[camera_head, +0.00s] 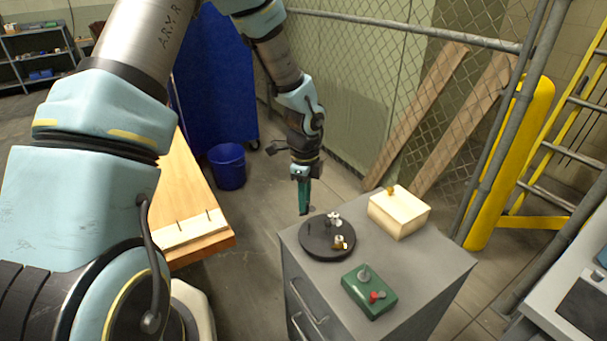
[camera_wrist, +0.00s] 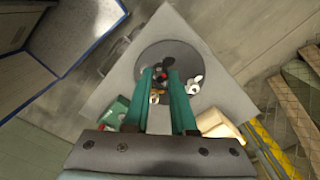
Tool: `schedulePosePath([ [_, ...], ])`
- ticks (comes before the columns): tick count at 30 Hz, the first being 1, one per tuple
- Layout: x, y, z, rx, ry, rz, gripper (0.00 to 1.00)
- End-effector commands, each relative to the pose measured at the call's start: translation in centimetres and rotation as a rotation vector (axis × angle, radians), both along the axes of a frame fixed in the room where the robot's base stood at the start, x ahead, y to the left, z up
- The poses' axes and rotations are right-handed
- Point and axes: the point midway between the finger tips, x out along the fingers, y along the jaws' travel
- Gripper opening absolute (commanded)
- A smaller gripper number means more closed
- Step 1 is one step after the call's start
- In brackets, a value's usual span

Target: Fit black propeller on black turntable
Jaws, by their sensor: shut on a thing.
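The black turntable (camera_head: 316,246) lies flat on the grey cabinet top; it also shows in the wrist view (camera_wrist: 196,62). A white propeller (camera_head: 334,218) stands on its far side, and a small brass-and-white fitting (camera_head: 341,242) on its near right. In the head view the propeller is too small and dark to make out clearly.
A green control box (camera_head: 368,291) with a lever and red knob sits at the cabinet's front. A pale wooden block (camera_head: 399,212) with a brass piece on top stands right of the turntable. A wooden bench (camera_head: 185,210) and blue bucket (camera_head: 227,167) are left of the cabinet.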

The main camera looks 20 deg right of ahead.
Motion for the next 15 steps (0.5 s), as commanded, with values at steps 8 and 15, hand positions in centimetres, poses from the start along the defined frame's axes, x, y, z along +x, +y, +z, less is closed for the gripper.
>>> schedulePosePath([
  [8, -0.8, -1.3, -0.3, -0.002, -0.004, -0.104, 0.0],
  [15, -0.7, -1.3, -2.4, -0.001, -0.005, -0.1, 0.0],
])
